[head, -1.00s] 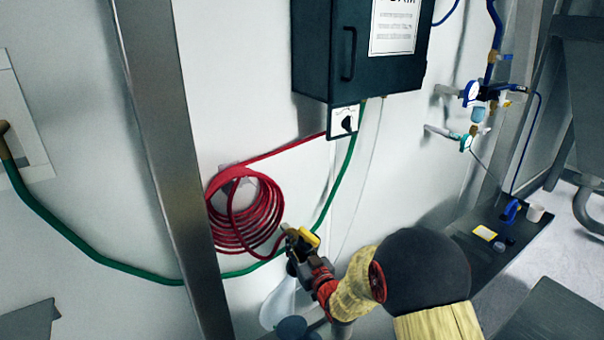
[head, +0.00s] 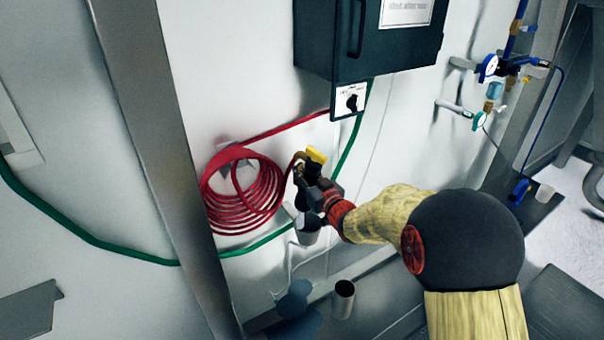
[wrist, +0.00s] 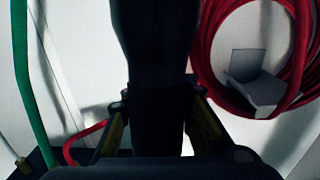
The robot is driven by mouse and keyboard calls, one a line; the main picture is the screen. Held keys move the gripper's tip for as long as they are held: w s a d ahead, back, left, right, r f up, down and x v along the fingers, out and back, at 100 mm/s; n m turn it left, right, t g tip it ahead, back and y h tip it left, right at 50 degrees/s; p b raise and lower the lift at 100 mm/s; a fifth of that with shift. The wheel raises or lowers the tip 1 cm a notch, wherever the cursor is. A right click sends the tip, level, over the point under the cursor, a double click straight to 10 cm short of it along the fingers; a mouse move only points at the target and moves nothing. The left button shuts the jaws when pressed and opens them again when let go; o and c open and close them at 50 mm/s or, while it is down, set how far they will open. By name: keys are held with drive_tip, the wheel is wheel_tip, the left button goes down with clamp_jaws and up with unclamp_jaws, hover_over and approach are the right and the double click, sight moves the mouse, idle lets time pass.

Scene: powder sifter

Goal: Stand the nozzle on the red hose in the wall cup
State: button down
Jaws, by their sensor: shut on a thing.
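The red hose (head: 245,200) hangs coiled on the wall in the head view, and its free end runs to my gripper. My gripper (head: 310,175) is shut on the dark nozzle (wrist: 155,45), which stands roughly upright between the fingers in the wrist view. In the head view the nozzle's lower part (head: 311,221) points down at a pale grey cup (head: 307,237) on the wall, right below my gripper. The nozzle's bottom overlaps the cup's mouth there; I cannot tell whether it is inside or just above. The red coil (wrist: 265,50) also shows at right in the wrist view.
A dark cabinet (head: 365,40) with a switch below it hangs above my gripper. A green hose (head: 100,245) runs along the wall. An open metal cylinder (head: 343,298) stands below. A steel post (head: 155,150) rises left of the coil. Blue valves are at right.

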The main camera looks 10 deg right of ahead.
drive_tip(key=shift+w+d+f+b, duration=0.15)
drive_tip(key=shift+w+f+b, duration=0.15)
drive_tip(key=shift+w+f, duration=0.1)
drive_tip(key=shift+r+g+p, duration=0.15)
drive_tip(key=shift+g+p, duration=0.25)
drive_tip(key=shift+p, duration=0.75)
drive_tip(key=g+p, duration=0.1)
drive_tip(key=p, duration=0.2)
drive_tip(key=n+g+p, duration=0.1)
drive_tip(key=p, duration=0.1)
drive_tip(key=shift+w+a+f+p, duration=0.3)
drive_tip(key=shift+p, duration=0.1)
drive_tip(key=b, duration=1)
hover_over(299, 220)
drive_tip(key=w, duration=0.1)
drive_tip(key=shift+w+f, duration=0.15)
drive_tip(key=shift+f, duration=6.4)
drive_tip(key=shift+f, duration=0.6)
drive_tip(key=c, duration=1.3)
unclamp_jaws()
drive_tip(key=shift+f, duration=0.1)
